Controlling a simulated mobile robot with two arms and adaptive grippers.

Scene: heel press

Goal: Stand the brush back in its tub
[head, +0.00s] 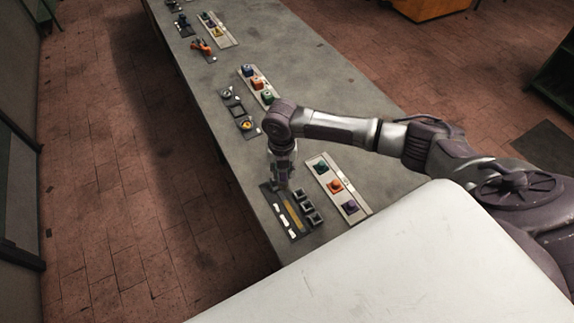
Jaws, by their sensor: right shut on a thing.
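My right gripper (282,182) points down over the far end of a dark tray (267,191) near the front of the grey bench. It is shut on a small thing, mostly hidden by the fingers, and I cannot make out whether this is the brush. Small black square holders (308,208) stand in a row on the right of the tray; I cannot tell whether one is the brush's tub. A yellow-tan strip (295,214) lies along the tray's middle, and small white pieces (281,221) lie on its left. My left gripper is not in view.
A pale strip (353,200) with green, orange and purple pieces lies right of the tray. Farther along the grey bench (300,62) are more strips with coloured blocks (257,83), dark fixtures (232,104) and an orange item (203,46). The bench's left edge is close to the tray.

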